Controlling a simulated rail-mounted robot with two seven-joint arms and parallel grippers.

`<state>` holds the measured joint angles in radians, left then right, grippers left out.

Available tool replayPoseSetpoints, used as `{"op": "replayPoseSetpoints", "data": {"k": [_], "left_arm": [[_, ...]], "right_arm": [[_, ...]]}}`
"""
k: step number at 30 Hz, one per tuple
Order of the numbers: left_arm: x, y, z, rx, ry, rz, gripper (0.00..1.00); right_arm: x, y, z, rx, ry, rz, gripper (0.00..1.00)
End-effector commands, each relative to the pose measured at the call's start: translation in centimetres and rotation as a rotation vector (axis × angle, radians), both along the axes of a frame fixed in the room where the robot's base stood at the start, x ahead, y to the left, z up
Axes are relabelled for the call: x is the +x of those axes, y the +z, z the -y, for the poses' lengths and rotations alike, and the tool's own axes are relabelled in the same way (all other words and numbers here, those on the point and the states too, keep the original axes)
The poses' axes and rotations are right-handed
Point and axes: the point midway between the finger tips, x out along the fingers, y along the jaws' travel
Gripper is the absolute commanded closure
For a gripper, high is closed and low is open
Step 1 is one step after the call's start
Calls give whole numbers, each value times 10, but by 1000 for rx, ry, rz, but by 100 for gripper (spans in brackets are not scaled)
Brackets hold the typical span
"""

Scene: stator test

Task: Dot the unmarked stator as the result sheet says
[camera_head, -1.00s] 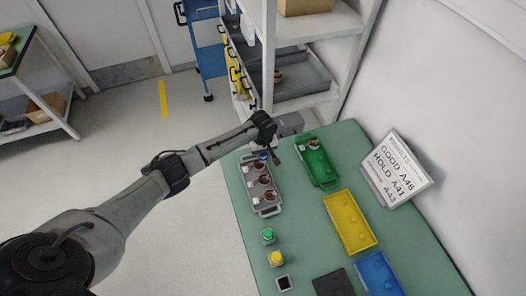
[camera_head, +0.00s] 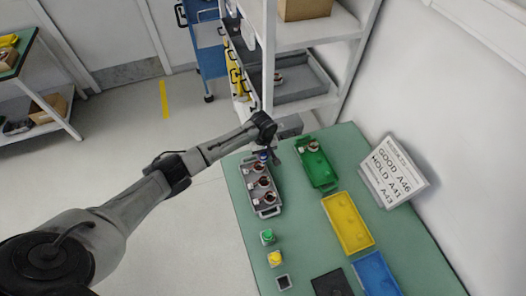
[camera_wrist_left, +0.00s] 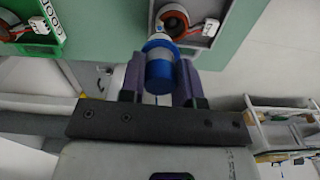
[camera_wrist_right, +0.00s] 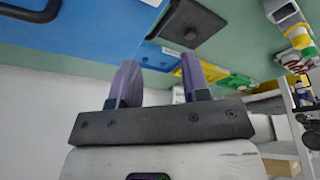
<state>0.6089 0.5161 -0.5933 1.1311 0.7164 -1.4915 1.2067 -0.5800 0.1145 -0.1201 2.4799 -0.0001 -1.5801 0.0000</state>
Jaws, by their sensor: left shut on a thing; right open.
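My left gripper (camera_wrist_left: 160,88) is shut on a blue marker (camera_wrist_left: 160,68). In the head view, the blue marker (camera_head: 262,157) is over the far end of a grey tray (camera_head: 267,212) holding stators. In the left wrist view, its tip overlaps a stator (camera_wrist_left: 173,20) with a white connector; I cannot tell whether they touch. Other stators (camera_head: 263,182) sit nearer in the tray. One stator (camera_head: 313,146) is in the green bin (camera_head: 320,172). My right gripper (camera_wrist_right: 158,85) is open and empty.
A green marker (camera_head: 267,236) and a yellow marker (camera_head: 275,258) stand by an empty square holder (camera_head: 283,282). A yellow bin (camera_head: 348,222), a blue bin (camera_head: 377,274) and a dark pad (camera_head: 332,284) lie to the right. Shelving (camera_head: 310,90) stands beyond the table.

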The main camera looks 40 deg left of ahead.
Motion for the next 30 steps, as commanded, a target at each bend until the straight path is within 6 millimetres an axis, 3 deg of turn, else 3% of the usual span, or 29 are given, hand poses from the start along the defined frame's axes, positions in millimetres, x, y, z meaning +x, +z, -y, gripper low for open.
{"op": "replayPoseSetpoints", "data": {"k": [15, 30], "left_arm": [[0, 38, 0, 1, 0, -1, 92], [0, 38, 0, 0, 0, 0, 92]], "right_arm": [[0, 43, 3, -11, 7, 0, 57], [0, 43, 1, -2, 2, 0, 57]]}}
